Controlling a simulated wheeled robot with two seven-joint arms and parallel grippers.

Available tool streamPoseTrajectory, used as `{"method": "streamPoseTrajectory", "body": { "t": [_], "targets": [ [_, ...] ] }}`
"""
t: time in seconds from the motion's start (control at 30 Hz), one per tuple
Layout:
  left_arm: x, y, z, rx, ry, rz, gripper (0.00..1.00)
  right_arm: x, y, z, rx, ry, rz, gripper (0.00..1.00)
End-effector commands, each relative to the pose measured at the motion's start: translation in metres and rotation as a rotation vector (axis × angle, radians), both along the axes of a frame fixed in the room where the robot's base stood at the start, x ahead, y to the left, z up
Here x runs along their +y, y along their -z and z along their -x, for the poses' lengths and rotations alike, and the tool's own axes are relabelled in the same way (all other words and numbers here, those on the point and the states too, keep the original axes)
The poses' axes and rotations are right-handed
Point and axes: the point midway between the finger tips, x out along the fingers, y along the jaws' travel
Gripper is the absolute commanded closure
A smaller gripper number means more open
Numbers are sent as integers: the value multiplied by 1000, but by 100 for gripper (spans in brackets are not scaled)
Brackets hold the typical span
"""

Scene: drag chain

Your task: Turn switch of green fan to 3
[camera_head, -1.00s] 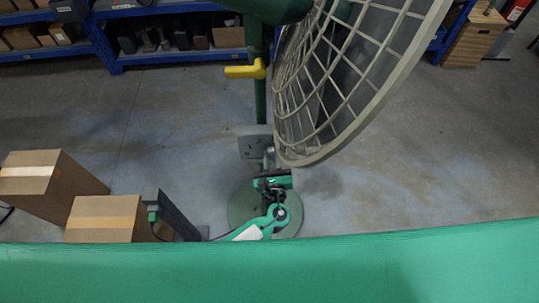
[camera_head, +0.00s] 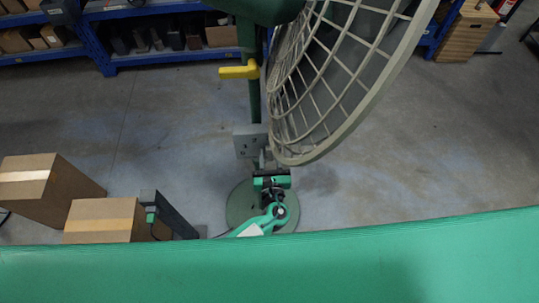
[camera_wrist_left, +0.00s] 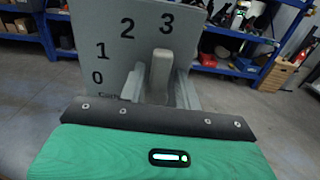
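The green fan stands ahead in the head view; its grey wire cage (camera_head: 345,75) is at upper right and its round base (camera_head: 243,205) is on the floor. The grey switch panel (camera_head: 249,141) is on its post. In the left wrist view the panel (camera_wrist_left: 85,50) shows 0, 1, 2 and 3 in an arc. The grey switch knob (camera_wrist_left: 161,72) points up, close to the 3. My left gripper (camera_head: 266,160) is at the panel. Its fingers (camera_wrist_left: 160,90) stand on either side of the knob, with small gaps visible. My right gripper is out of view.
A yellow handle (camera_head: 240,72) sticks out from the fan post above the panel. Cardboard boxes (camera_head: 45,190) stand at left. Blue shelves (camera_head: 105,50) line the back. The floor right of the fan is clear.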

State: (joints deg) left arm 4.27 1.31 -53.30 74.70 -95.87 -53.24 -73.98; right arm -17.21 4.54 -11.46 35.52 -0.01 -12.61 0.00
Motion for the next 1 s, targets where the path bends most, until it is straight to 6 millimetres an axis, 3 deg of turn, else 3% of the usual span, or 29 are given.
{"method": "streamPoseTrajectory", "body": {
  "t": [0.33,0.47,1.0],
  "targets": [
    [0,-2,0,-3,-2,3,58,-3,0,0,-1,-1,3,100],
    [1,1,12,-2,-2,3,58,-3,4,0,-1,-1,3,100],
    [0,1,121,-1,0,2,58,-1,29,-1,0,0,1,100]
  ]
}}
